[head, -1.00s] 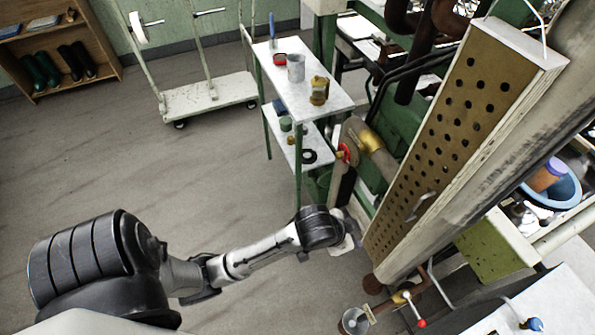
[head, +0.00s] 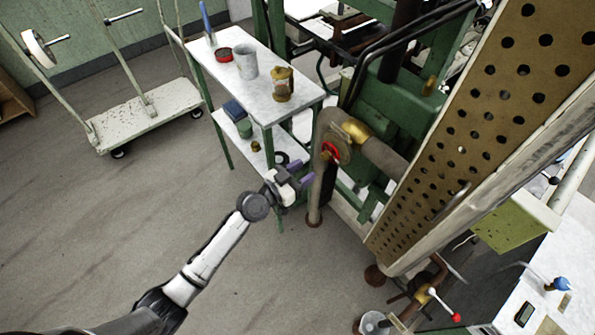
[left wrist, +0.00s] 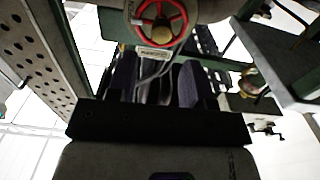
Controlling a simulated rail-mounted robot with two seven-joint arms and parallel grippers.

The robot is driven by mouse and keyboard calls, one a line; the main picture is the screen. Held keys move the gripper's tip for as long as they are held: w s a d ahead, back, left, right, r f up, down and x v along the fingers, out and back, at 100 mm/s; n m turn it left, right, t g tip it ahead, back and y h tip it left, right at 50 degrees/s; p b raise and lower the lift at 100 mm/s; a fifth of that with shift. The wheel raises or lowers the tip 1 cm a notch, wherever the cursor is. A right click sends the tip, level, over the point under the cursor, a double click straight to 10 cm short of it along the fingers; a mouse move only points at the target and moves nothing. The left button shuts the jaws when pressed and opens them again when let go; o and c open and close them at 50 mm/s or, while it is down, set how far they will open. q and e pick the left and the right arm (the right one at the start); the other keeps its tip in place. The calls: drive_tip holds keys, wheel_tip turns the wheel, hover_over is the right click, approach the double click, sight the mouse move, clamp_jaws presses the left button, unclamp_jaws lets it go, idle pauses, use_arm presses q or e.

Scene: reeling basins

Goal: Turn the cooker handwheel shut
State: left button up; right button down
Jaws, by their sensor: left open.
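The cooker handwheel (head: 331,152) is a small red wheel on a brass valve on the thick grey-brown pipe, right of the shelf stand. It also shows in the left wrist view (left wrist: 181,22) at the top, with red rim, brass hub and a small pale label (left wrist: 153,53) below. My left gripper (head: 300,175) is open, its two dark purple fingers apart with nothing held. It is short of the wheel, below and left of it in the head view. In the left wrist view the fingers (left wrist: 156,80) point up toward the wheel without touching it. My right gripper is not in view.
A white-topped green shelf stand (head: 222,84) with a mug, jar and red tin stands close left of the valve. A perforated board (head: 500,95) slants on the right. A red-tipped lever (head: 445,305) is lower right. Open floor lies left, beside a white trolley (head: 150,115).

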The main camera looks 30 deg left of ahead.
sight(322, 158)
use_arm(q)
drive_tip(key=shift+b+x, duration=0.3)
drive_tip(key=shift+x, duration=3.1)
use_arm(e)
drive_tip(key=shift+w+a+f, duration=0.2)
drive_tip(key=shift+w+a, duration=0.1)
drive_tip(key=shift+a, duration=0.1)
use_arm(q)
drive_tip(key=shift+c, duration=0.2)
